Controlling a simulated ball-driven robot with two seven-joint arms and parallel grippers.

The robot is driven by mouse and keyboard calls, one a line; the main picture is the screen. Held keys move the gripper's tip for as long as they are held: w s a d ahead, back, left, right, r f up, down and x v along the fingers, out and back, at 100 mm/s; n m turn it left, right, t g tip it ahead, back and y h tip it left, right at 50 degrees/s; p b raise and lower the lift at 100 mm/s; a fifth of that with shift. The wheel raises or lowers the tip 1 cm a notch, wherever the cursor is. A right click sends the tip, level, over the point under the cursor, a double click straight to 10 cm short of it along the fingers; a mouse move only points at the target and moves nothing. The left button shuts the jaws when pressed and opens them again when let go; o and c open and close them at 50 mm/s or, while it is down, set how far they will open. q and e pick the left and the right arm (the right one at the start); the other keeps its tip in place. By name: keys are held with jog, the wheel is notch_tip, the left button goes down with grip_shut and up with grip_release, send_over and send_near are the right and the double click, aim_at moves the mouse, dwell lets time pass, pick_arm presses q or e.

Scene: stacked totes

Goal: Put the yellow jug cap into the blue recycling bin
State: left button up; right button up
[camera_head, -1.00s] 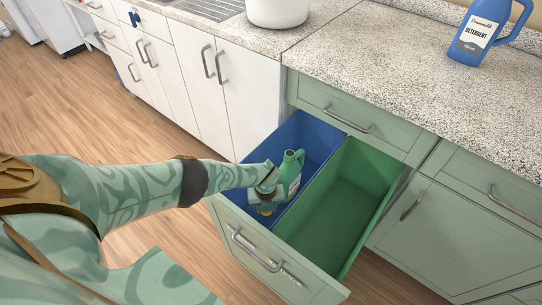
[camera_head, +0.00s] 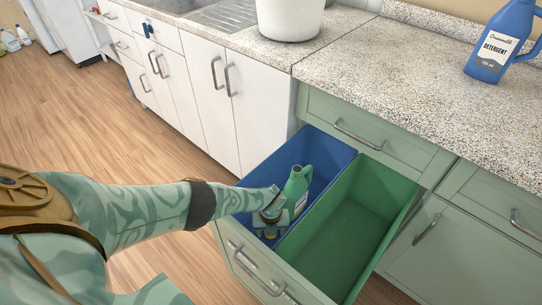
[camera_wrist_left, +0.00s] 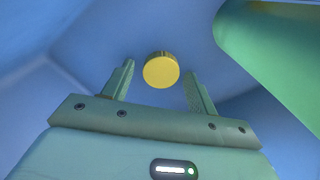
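The yellow jug cap (camera_wrist_left: 161,70) shows in the left wrist view as a round disc just beyond and between my fingertips, with blue bin surface behind it. I see a gap between it and each finger; whether it touches the bin floor I cannot tell. My left gripper (camera_wrist_left: 159,84) is open. In the head view my left gripper (camera_head: 270,226) is down inside the blue recycling bin (camera_head: 333,150), near its front end, and the cap is not clearly visible there. My right gripper is in neither view.
An empty green bin (camera_head: 345,235) sits right of the blue one in the open drawer. A blue detergent jug (camera_head: 497,45) stands on the counter.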

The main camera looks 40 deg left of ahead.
pick_arm(q)
notch_tip(320, 180, up, 13)
jog(key=p, duration=0.9)
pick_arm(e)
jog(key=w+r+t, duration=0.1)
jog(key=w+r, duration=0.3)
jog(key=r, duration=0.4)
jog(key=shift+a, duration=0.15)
